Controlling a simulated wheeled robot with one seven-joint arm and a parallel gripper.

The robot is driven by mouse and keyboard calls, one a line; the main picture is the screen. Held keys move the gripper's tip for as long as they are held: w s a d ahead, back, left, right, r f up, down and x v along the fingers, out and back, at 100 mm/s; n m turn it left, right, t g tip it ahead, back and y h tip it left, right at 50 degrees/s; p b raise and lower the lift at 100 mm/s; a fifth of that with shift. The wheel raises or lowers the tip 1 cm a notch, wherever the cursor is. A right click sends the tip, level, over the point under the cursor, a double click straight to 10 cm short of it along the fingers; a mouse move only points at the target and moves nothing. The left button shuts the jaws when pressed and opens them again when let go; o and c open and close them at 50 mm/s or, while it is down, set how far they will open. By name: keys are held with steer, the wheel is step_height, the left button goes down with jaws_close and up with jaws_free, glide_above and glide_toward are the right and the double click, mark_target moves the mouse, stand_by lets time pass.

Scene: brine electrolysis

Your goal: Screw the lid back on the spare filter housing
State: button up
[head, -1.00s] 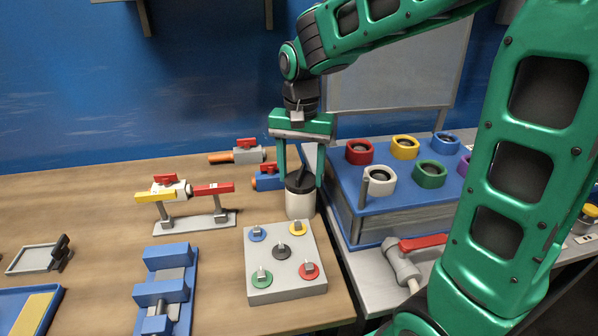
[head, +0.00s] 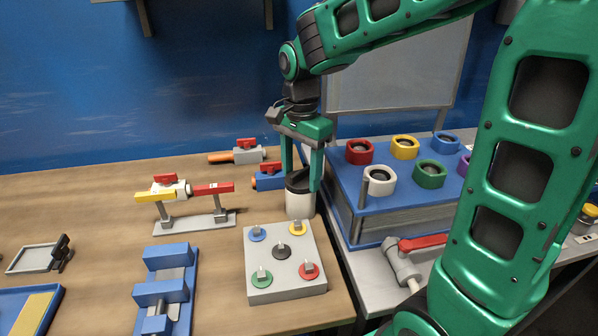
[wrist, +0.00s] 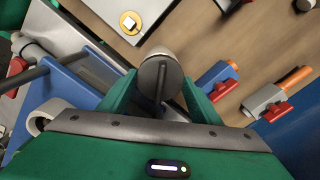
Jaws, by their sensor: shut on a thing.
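The spare filter housing (head: 300,207) is a white cylinder standing upright on the wooden table, near its right edge. Its dark lid (head: 297,181) sits on top of it, looking level. In the wrist view the lid (wrist: 150,76) is a dark disc with a raised bar across it, and a pale part of the housing (wrist: 160,53) shows behind it. My gripper (head: 303,176) points straight down and is shut on the lid, with one finger on each side, as the wrist view (wrist: 160,88) also shows. The lid's seam with the housing is not clearly visible.
A grey board with coloured knobs (head: 258,290) lies just in front of the housing. A blue valve with a red handle (head: 268,180) is close behind left. A blue box with coloured rings (head: 368,222) stands close at right. A valve stand (head: 195,226) is farther left.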

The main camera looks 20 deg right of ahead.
steer(key=m, duration=0.3)
steer(key=shift+m, duration=0.4)
steer(key=m, duration=0.3)
steer(key=shift+m, duration=0.3)
steer(key=o, duration=1.2)
